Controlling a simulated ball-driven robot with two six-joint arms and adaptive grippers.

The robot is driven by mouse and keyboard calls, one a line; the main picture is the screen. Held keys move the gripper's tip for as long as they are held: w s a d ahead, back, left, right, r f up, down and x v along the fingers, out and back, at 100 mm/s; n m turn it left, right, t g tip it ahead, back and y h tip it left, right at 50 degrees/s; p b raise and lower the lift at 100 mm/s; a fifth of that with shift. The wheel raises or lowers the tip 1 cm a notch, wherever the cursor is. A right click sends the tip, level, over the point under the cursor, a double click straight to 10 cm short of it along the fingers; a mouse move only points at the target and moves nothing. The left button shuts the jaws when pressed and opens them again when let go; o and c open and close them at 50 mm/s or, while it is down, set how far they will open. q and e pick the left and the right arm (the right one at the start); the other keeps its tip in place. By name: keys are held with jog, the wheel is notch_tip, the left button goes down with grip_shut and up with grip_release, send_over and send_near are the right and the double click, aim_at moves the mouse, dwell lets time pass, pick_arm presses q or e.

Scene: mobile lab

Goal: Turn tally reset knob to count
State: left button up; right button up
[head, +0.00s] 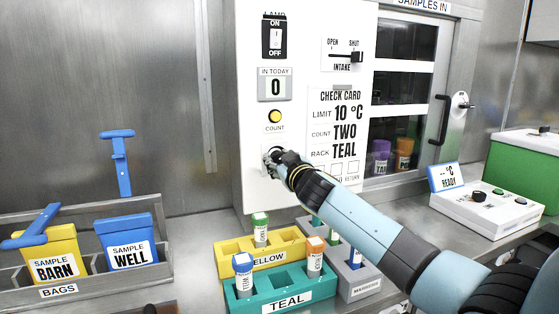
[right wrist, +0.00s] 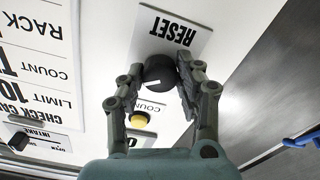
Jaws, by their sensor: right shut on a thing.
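The tally reset knob (right wrist: 160,72) is a dark round knob with a white mark on the white panel, between a RESET label (right wrist: 172,30) and a COUNT label (right wrist: 152,105). The white mark shows on the knob's COUNT-side half, slanting toward the left of the right wrist view. My right gripper (right wrist: 167,80) is shut on the knob, one finger on each side. In the head view my right gripper (head: 272,157) covers the knob and the RESET label. The yellow button (head: 275,116) and COUNT label sit just above. My left gripper is not in view.
The panel (head: 252,170) also carries a lamp switch (head: 275,36), an intake slider (head: 357,57) and a check card (head: 339,130). Below stand a yellow rack (head: 231,245), a teal rack (head: 250,298) and a bag holder (head: 85,284). A white device (head: 470,215) stands at right.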

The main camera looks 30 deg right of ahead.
jog(key=n, duration=0.6)
jog(key=n+p, duration=0.1)
jog(key=n, duration=0.4)
jog(key=shift+f+n, duration=0.1)
jog(key=shift+n, duration=0.3)
jog(key=n+p, duration=0.1)
jog(key=n, duration=0.5)
jog(key=n+p, duration=0.1)
jog(key=n, duration=0.4)
jog(key=shift+f+n, duration=0.1)
jog(key=shift+n, duration=0.3)
jog(key=o, duration=1.1)
jog(key=shift+o, duration=0.2)
jog(key=v, duration=1.2)
